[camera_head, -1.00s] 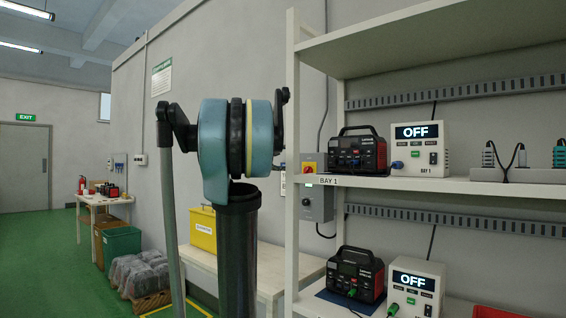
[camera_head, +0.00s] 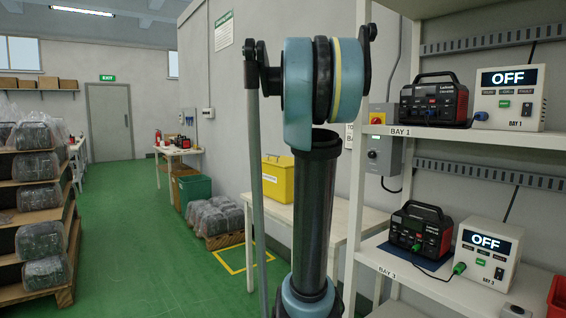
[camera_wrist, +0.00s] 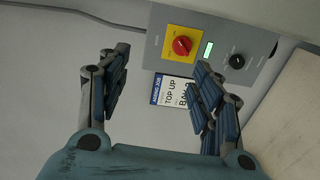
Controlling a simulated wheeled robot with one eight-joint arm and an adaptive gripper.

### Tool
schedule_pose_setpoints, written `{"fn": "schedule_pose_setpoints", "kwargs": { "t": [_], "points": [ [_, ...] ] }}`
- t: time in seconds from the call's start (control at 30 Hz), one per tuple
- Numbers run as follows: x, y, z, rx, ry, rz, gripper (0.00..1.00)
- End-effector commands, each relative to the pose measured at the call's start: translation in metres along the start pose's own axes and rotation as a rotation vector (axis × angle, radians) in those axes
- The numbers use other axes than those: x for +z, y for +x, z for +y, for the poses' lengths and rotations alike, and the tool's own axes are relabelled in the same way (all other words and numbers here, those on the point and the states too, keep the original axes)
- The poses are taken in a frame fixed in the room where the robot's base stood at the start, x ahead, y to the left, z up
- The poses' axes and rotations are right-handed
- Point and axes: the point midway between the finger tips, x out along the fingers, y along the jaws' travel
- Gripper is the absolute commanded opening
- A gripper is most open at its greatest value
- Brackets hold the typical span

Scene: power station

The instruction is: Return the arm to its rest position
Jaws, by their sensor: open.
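My gripper (camera_wrist: 160,95) is open and empty in the wrist view, its two fingers spread wide. Beyond the fingers is a wall sign (camera_wrist: 174,90) reading "TOP UP BAY" in part, below a grey control box (camera_wrist: 215,45) with a red knob on a yellow plate.
A shelf (camera_head: 480,135) on the right holds black power units (camera_head: 433,103) and white boxes (camera_head: 508,98) showing OFF. A yellow bin (camera_head: 278,180) stands on a bench behind my arm. A pallet rack (camera_head: 35,215) stands left. Green floor (camera_head: 150,240) between is clear.

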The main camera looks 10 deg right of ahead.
Motion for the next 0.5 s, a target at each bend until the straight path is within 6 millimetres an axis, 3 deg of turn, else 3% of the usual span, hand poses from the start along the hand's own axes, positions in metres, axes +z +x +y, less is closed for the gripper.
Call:
{"fn": "schedule_pose_setpoints", "kwargs": {
  "t": [0.17,0.27,0.5],
  "points": [
    [0.005,-0.012,-0.022,-0.056,0.039,0.01,0.59],
    [0.011,-0.032,-0.058,-0.153,0.103,0.025,0.59],
    [0.025,-0.107,-0.175,-0.476,0.298,0.072,0.59]
  ]
}}
